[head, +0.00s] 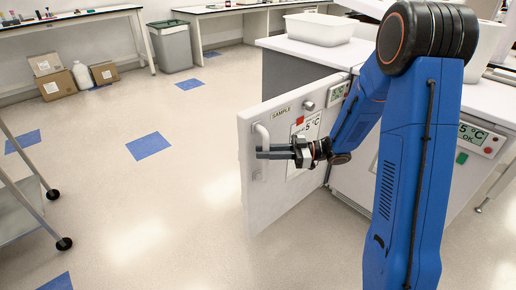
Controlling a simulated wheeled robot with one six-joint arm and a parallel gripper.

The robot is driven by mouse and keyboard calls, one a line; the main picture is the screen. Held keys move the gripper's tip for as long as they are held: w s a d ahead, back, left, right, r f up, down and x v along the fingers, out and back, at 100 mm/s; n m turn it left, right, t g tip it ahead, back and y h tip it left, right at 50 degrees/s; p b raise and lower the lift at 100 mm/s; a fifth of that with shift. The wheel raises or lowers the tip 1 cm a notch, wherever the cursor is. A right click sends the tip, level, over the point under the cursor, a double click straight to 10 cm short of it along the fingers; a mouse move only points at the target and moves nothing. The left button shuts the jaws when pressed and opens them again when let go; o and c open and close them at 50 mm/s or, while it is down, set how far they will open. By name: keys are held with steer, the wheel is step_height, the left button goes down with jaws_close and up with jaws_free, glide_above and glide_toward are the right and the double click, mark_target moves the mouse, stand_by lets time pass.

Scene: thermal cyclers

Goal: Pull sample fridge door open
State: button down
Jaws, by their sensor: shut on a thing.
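The sample fridge door (281,205) is a white panel with a "SAMPLE" label, a lock and a posted "5 °C" sheet on its face. It stands swung out from the fridge under the white counter, hinged at its right side. A pale vertical bar handle (262,138) is near its free left edge. My gripper (262,153) reaches from the right across the door face and is shut on the handle at its middle. My blue arm hides part of the door's right side and of the fridge front. The fridge inside does not show.
A second white unit with a display (474,135) stands at right. White bins (320,27) sit on the counter. A wheeled cart (28,192) stands at the left edge. Boxes (54,84) and a grey waste bin (172,46) are far back. The floor left of the door is clear.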

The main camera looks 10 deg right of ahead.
steer(key=shift+s+d, duration=0.95)
steer(key=shift+s, duration=0.05)
steer(key=c, duration=1.9)
jaws_free()
steer(key=s+d, duration=0.1)
steer(key=d, duration=1.6)
steer(key=shift+d, duration=0.2)
steer(key=shift+s+d, duration=0.1)
